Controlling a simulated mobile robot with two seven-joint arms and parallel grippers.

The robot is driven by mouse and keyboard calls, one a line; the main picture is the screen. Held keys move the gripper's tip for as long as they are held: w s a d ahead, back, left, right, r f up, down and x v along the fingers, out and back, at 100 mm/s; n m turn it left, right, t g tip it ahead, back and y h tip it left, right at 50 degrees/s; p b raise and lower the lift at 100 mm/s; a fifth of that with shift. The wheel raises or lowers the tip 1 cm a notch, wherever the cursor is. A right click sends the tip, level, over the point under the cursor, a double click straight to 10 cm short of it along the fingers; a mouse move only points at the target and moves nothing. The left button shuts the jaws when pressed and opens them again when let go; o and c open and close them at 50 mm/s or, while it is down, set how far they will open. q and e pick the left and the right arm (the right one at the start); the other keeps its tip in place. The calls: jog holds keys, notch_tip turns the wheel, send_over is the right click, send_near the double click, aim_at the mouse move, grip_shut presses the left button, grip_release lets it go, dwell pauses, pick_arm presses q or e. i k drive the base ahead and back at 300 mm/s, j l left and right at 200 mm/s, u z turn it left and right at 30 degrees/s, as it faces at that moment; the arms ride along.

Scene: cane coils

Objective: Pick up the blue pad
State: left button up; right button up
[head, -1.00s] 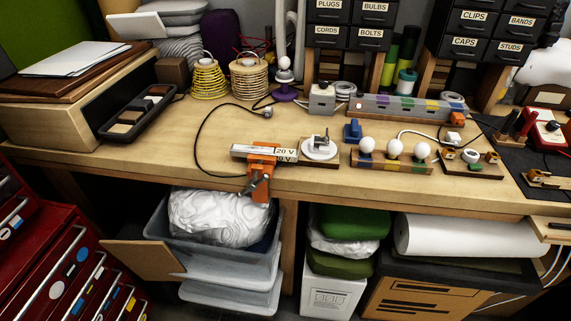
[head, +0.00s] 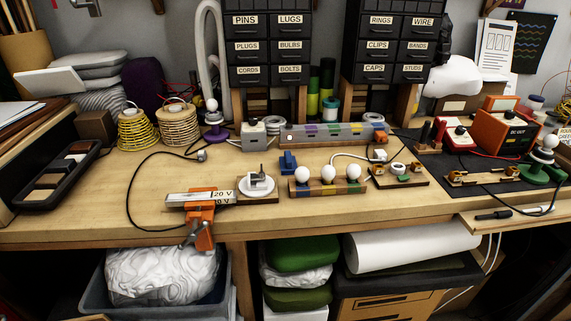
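A small blue block-like object (head: 288,162) stands on the wooden workbench (head: 110,213), just behind a wooden strip with three white bulbs (head: 328,187). It is the only clearly blue thing of that size on the bench; I cannot tell for sure that it is a pad. Neither of my grippers shows in the head view.
An orange clamp (head: 201,226) sits at the bench's front edge, beside a round white fitting on a board (head: 257,187). A long grey bar (head: 332,134) lies behind the blue object. A black tray (head: 58,174) is at left. Bare bench lies front right of the clamp.

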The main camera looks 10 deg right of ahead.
aim_at(288, 163)
jog(key=i+l+u, duration=0.2)
jog(key=l+u, duration=0.2)
jog(key=i+l+u, duration=0.1)
jog(key=l+u, duration=0.3)
jog(key=l, duration=0.3)
jog(key=l+u, duration=0.4)
jog(key=l, duration=0.15)
jog(key=i+l, duration=0.05)
